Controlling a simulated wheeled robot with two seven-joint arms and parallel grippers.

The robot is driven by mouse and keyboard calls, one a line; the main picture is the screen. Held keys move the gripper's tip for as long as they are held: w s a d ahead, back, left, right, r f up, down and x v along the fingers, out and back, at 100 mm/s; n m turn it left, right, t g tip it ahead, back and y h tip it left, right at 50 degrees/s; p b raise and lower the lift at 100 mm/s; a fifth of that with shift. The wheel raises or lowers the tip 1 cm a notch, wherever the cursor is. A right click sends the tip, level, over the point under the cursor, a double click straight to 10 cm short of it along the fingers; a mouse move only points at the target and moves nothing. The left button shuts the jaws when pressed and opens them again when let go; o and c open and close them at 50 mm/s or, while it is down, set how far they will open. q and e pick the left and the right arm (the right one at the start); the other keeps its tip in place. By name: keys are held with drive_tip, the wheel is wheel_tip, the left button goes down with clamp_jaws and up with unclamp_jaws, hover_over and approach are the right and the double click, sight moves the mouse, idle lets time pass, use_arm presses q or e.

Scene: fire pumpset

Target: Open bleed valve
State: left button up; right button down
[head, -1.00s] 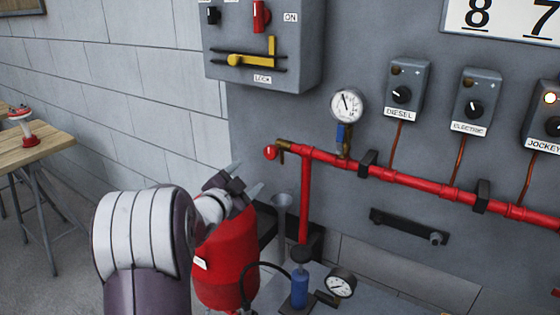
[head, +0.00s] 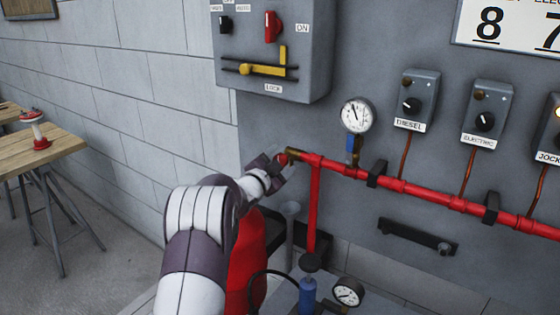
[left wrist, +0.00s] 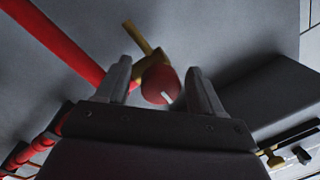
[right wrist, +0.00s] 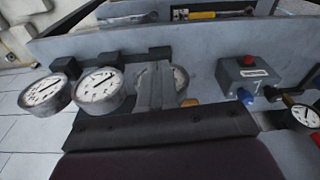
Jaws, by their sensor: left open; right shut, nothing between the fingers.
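The bleed valve is a brass fitting (head: 293,155) with a round red knob (head: 282,159) at the left end of the red pipe. My left gripper (head: 279,165) is at this knob, its arm coming in from below left. In the left wrist view, the red knob (left wrist: 160,85) with a white mark sits between the two open fingers (left wrist: 160,68), with a gap visible on the right. The brass body and lever (left wrist: 148,48) show behind it. My right gripper (right wrist: 160,88) is shut and empty in the right wrist view; it is outside the head view.
A pressure gauge (head: 356,115) with a blue-handled valve (head: 353,147) stands on the pipe (head: 400,186). A red tank (head: 246,262) is below my left arm. The right wrist view shows several gauges (right wrist: 100,90) and a grey box with a red button (right wrist: 248,72).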

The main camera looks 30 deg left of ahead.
use_arm(q)
drive_tip(key=c, duration=1)
drive_tip(key=shift+c, duration=0.2)
